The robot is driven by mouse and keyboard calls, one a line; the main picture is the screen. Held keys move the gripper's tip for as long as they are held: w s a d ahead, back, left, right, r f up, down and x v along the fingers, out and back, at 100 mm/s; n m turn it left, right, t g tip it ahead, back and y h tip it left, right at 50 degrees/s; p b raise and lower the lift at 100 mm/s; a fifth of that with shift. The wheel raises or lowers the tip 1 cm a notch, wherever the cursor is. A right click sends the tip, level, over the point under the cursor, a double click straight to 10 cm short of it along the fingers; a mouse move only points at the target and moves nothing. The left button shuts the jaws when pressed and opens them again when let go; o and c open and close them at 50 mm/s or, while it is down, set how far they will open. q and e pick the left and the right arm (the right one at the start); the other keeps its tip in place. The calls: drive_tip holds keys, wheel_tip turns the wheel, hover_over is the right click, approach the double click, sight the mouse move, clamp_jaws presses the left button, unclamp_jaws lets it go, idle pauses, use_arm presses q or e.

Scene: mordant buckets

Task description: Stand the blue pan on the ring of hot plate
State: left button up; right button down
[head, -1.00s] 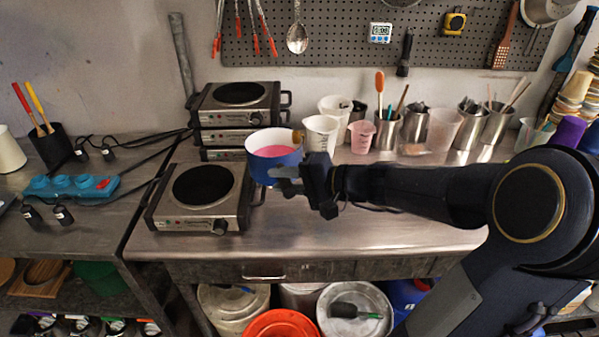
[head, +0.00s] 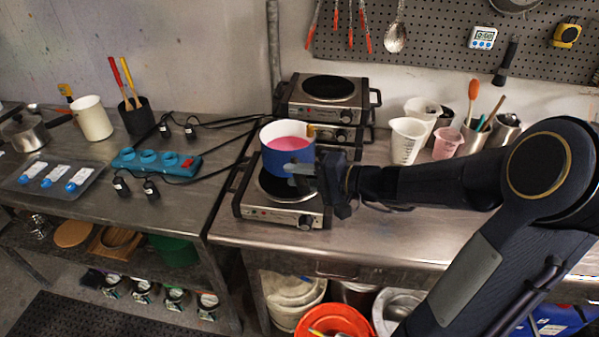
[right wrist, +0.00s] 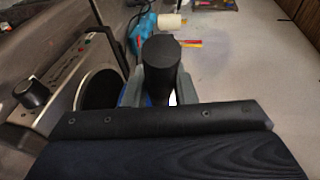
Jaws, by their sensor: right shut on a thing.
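The blue pan (head: 270,176), white inside with pink liquid, is upright and held up by my right gripper (head: 308,172). In the head view it overlaps the back of the front hot plate (head: 262,211) and hides part of its dark round ring (head: 276,187). The pan seems to be above the plate, apart from it; the exact gap is hard to tell. In the right wrist view the gripper's fingers (right wrist: 159,92) are shut on the pan's dark handle (right wrist: 160,60). The hot plate (right wrist: 62,88) and its ring (right wrist: 97,90) show left of the handle. My left gripper is out of view.
More hot plates (head: 303,109) are stacked behind. Beakers (head: 407,140) and tool cups stand to the right at the back. A blue power strip (head: 150,160) with cables lies on the left table. The steel bench front (head: 380,232) is clear. An orange bucket (head: 340,318) is below.

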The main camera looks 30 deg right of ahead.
drive_tip(key=shift+f+b, duration=1.1)
drive_tip(key=shift+f, duration=0.85)
drive_tip(key=shift+w+r+b, duration=0.1)
drive_tip(key=shift+b, duration=0.2)
drive_tip(key=shift+f+b, duration=0.4)
drive_tip(key=shift+b, duration=0.75)
drive_tip(key=c, duration=1.1)
unclamp_jaws()
drive_tip(key=shift+f, duration=0.2)
drive_tip(key=b+v, duration=0.1)
drive_tip(key=v, duration=0.7)
drive_tip(key=shift+a+r, duration=0.1)
